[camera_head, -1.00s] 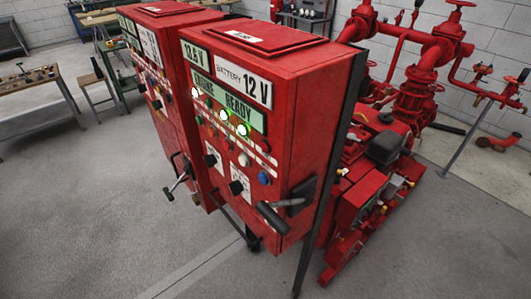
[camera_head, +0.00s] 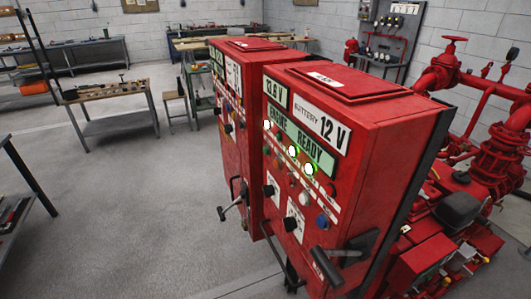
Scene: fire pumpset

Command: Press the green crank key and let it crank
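The near red control cabinet (camera_head: 385,125) stands right of centre in the head view, its front panel facing left. Its display (camera_head: 302,143) reads "ENGINE READY". Small keys, a white button (camera_head: 305,199), a blue button (camera_head: 322,220) and dark knobs (camera_head: 290,224) sit lower on the panel. I cannot tell which small key is the green crank key. Neither of my grippers is in view.
A second red cabinet (camera_head: 231,135) stands close behind the near one, with a handle (camera_head: 233,200) sticking out. Red pump pipes (camera_head: 495,150) fill the right. A wooden workbench (camera_head: 105,90) and a dark table edge (camera_head: 25,165) are at left. The floor (camera_head: 150,220) between is clear.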

